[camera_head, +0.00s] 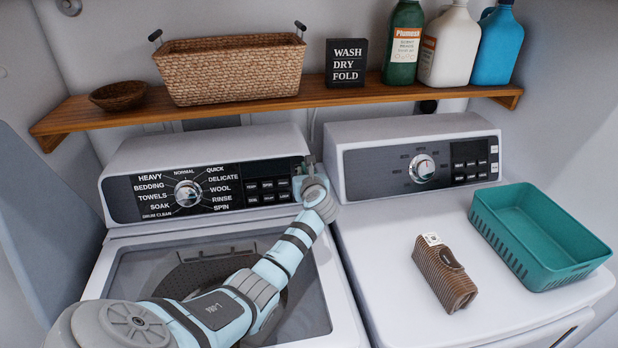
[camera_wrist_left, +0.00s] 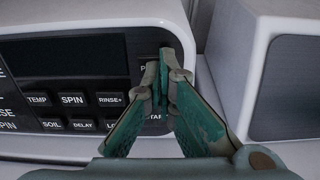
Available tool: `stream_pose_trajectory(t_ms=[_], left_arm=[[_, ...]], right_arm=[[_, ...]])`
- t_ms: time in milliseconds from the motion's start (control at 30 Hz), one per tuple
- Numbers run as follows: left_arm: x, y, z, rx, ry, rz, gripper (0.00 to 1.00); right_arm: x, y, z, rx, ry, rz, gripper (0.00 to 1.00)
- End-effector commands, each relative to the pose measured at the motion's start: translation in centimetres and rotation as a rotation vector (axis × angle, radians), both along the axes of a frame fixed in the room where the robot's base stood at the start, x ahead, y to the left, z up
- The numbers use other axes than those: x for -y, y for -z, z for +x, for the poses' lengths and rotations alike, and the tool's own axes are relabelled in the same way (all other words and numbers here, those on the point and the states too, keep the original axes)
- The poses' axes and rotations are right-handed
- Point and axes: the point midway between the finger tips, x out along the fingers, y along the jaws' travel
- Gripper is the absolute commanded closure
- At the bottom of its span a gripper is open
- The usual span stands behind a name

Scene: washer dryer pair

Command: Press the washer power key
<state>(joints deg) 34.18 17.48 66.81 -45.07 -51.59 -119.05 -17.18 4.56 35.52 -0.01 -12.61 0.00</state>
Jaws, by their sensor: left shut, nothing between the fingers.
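The washer (camera_head: 120,240) is the left machine, with a black control panel (camera_head: 130,193) holding a cycle dial (camera_head: 188,193) and several small keys. My left gripper (camera_head: 309,164) is at the right end of this panel, with its fingers shut and empty. In the left wrist view the closed fingertips (camera_wrist_left: 163,62) are in front of the panel's right end, over the spot where a label beginning with "P" (camera_wrist_left: 145,69) shows. The power key itself is hidden behind the fingers. A partly covered START label (camera_wrist_left: 154,116) is below. I cannot tell whether the fingertips touch the panel. My right gripper is not in view.
The dryer (camera_head: 385,225) stands close on the right, carrying a teal basket (camera_head: 500,255) and a brown ribbed item (camera_head: 443,275). A wooden shelf (camera_head: 220,116) above holds a wicker basket (camera_head: 235,70), a sign (camera_head: 346,63) and bottles (camera_head: 450,45).

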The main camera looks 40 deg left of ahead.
Motion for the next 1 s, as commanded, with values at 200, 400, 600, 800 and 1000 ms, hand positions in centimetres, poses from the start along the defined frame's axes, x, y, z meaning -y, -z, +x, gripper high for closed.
stream_pose_trajectory(t_ms=[200, 400, 600, 800, 1000], left_arm=[[3.5, -2.6, -1.6, 0.007, 0.007, 0.002, 1.00], [7.4, -3.2, -4.5, 0.010, 0.009, 0.001, 1.00], [9.9, -3.9, -6.6, 0.009, 0.009, 0.002, 1.00], [10.6, -4.1, -7.2, 0.007, 0.007, 0.003, 1.00], [10.6, -4.2, -7.2, 0.007, 0.007, 0.003, 1.00]], right_arm=[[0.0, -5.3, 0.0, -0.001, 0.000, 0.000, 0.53], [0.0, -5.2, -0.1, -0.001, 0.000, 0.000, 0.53], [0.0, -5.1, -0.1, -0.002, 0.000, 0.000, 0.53], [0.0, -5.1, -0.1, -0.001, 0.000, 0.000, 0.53], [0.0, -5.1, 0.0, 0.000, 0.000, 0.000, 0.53]])
